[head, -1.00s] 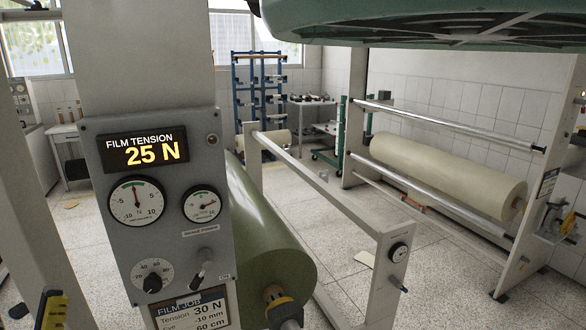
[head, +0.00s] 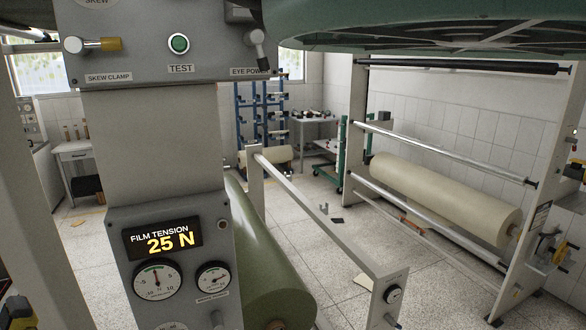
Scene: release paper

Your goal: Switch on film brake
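The grey film control panel (head: 222,250) is at the lower left of the head view, cut off by the bottom edge. Its lit display (head: 163,239) reads FILM TENSION 25 N. Two round gauges, a left one (head: 157,280) and a smaller right one (head: 213,277), sit below it. A small label (head: 212,298), which seems to read BRAKE POWER, is under the right gauge. Only the upper part of a dark switch lever (head: 217,319) shows below that label, and I cannot tell its setting. My gripper is not in view.
An upper panel has a skew clamp handle (head: 92,45), a green TEST button (head: 179,43) and an EYE POWER lever (head: 257,48). A green film roll (head: 265,275) is right of the column. A large green overhang (head: 430,25) fills the top right. Floor (head: 305,235) shows behind.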

